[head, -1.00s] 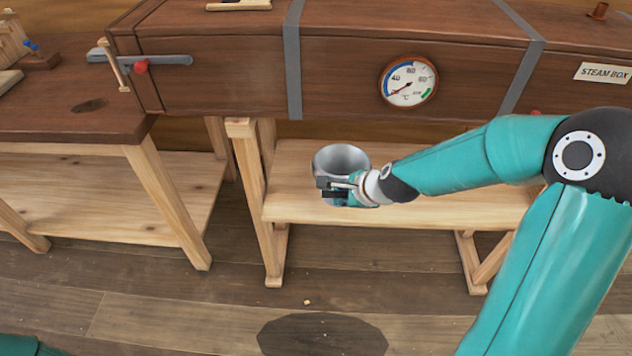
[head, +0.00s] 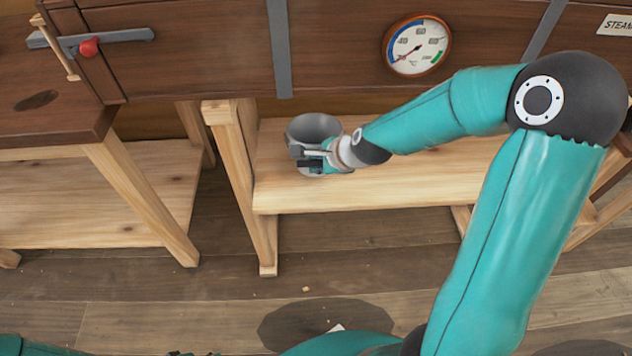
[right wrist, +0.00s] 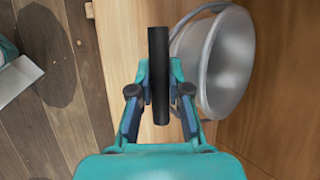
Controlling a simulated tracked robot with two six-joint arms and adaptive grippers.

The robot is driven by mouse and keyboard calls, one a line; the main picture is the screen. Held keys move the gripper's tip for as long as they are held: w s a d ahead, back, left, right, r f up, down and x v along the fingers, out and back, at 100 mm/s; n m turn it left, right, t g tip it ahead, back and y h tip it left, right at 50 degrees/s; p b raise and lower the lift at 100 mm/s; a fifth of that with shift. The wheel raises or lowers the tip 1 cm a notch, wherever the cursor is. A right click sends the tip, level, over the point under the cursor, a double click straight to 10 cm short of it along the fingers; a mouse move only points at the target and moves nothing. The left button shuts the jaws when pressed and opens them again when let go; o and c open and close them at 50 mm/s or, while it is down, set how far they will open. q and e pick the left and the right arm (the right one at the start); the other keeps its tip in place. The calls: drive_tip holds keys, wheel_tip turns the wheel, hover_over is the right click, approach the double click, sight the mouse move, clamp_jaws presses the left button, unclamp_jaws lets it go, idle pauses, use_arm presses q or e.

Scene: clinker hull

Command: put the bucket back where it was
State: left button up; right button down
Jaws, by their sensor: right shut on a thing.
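The grey metal bucket (head: 312,126) is upright at the left part of the pale lower shelf (head: 400,185), under the steam box. I cannot tell whether its base touches the shelf. My right gripper (head: 308,157) is at the bucket's near side. In the right wrist view my right gripper (right wrist: 159,95) is shut on the dark bar-shaped grip (right wrist: 158,50) of the bucket's handle. The bucket (right wrist: 228,65) shows beside it on the right, with a thin curved bail at its rim. The bucket's lower part is partly hidden by the gripper.
The brown steam box (head: 345,55) with its round gauge (head: 417,46) hangs low above the shelf. A wooden leg (head: 240,185) stands just left of the bucket. A workbench (head: 60,115) stands further left. The shelf right of the bucket is clear.

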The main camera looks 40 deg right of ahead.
drive_tip(key=shift+f+b, duration=2.1)
drive_tip(key=shift+f, duration=0.5)
drive_tip(key=c, duration=1.1)
unclamp_jaws()
drive_tip(key=shift+r, duration=0.15)
